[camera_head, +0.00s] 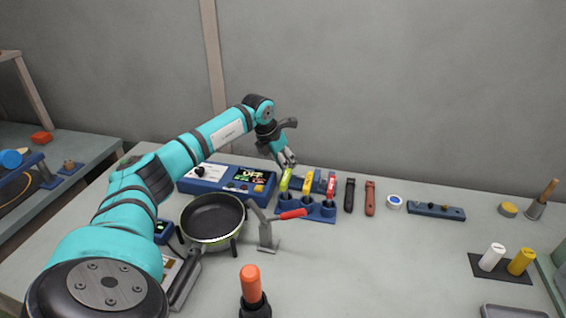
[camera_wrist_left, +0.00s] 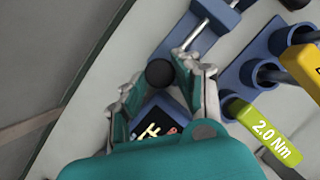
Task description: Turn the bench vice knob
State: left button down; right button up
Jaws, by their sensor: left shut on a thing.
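My left gripper (camera_head: 289,160) reaches down at the back of the bench, behind the torque drivers. In the left wrist view, its fingers (camera_wrist_left: 158,82) are shut around a round black knob (camera_wrist_left: 160,73). The knob is at the near end of the blue bench vice (camera_wrist_left: 212,14), whose grey bars show beyond it. In the head view the vice (camera_head: 320,182) is mostly hidden behind the drivers, and the knob cannot be made out. My right gripper is not in view.
A blue rack (camera_head: 318,213) with lime, yellow and red drivers stands just in front of the vice. A blue instrument box (camera_head: 212,185) is to the left.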

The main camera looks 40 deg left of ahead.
pick_arm(q)
jog(key=shift+r, duration=0.1)
dwell(0.3)
jog(key=c, duration=0.9)
grip_release()
jog(key=shift+c, duration=0.2)
jog(key=v, duration=1.2)
